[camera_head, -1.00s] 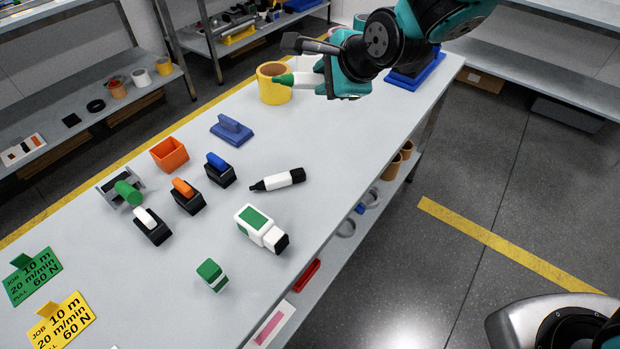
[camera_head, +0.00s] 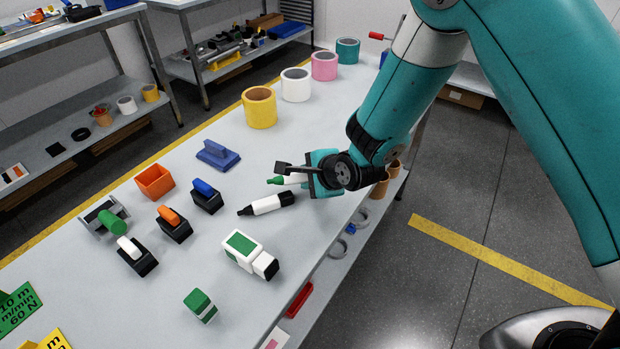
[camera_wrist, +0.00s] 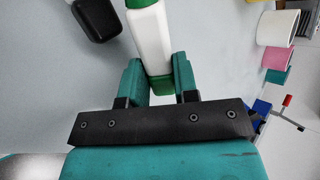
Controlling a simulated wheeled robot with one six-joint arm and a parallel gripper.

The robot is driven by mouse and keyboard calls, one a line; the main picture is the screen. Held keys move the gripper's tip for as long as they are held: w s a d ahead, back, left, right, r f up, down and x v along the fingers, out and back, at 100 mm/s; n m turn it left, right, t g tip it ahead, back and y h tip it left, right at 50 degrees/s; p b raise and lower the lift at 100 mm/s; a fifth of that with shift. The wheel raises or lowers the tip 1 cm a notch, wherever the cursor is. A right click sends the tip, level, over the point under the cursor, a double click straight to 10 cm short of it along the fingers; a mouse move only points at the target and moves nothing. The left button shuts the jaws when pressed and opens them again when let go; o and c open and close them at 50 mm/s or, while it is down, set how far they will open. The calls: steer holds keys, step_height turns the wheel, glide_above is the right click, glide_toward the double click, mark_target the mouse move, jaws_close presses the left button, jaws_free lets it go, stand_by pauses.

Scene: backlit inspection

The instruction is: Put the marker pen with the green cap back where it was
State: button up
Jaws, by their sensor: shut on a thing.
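The green-capped marker pen (camera_head: 287,181) has a white body with green at its ends. My gripper (camera_head: 306,180) is shut on it near one end, and the other end points left in the head view. In the wrist view the pen (camera_wrist: 149,38) stands out between the two teal fingers of my gripper (camera_wrist: 158,82). It is over the table (camera_head: 330,115), close to the front edge; whether it touches the top I cannot tell. A black-capped white marker pen (camera_head: 267,204) lies just in front of it, roughly parallel.
A blue block with a handle (camera_head: 218,155) lies to the left. Yellow (camera_head: 260,107), white (camera_head: 296,85), pink (camera_head: 324,66) and teal (camera_head: 347,51) rolls stand along the back. The table between them and my gripper is clear.

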steer(key=shift+f, duration=0.4)
steer(key=o, duration=0.6)
steer(key=shift+o, duration=0.2)
steer(key=s+d+r+n+g, duration=0.3)
steer(key=s+d+r+n, duration=0.3)
steer(key=s+r+n, duration=0.5)
steer(key=s+d+r+n+g+h, duration=0.1)
steer(key=s+d+r+n+g, duration=0.3)
steer(key=s+r+n, duration=0.7)
steer(key=s+d+r, duration=0.1)
steer(key=s+r, duration=0.2)
steer(key=s, duration=0.2)
steer(key=shift+s+d+g, duration=0.2)
steer(key=shift+d+g, duration=0.1)
steer(key=shift+d, duration=0.05)
steer(key=shift+r, duration=0.15)
